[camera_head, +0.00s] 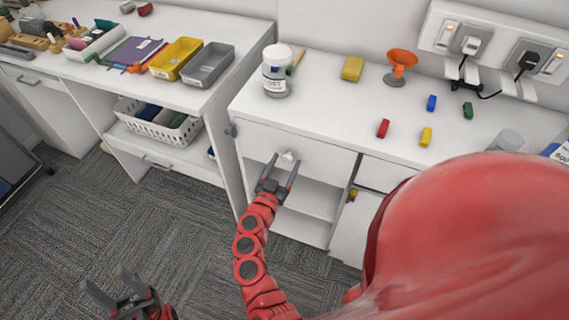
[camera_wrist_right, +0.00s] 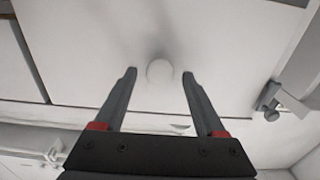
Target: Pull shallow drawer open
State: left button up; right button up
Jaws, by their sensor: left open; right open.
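The shallow drawer (camera_head: 262,141) is a white front under the right counter's top and looks shut. Its round white knob (camera_head: 288,156) shows at the middle of the front. My right gripper (camera_head: 283,164) is open at the knob, one finger on each side. In the right wrist view the knob (camera_wrist_right: 160,72) sits between the two open fingertips (camera_wrist_right: 160,77), with a gap on each side. My left gripper (camera_head: 108,282) is open and empty, low at the left over the carpet, far from the drawer.
On the counter (camera_head: 335,115) stand a white jar (camera_head: 277,75), an orange funnel (camera_head: 400,66) and several coloured blocks. Below the drawer is an open shelf (camera_head: 310,198). A second white bench (camera_head: 130,75) with trays stands at the left. The carpet (camera_head: 175,230) in front is clear.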

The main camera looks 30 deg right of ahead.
jog(key=shift+c, duration=0.3)
grip_shut()
dwell(1.1)
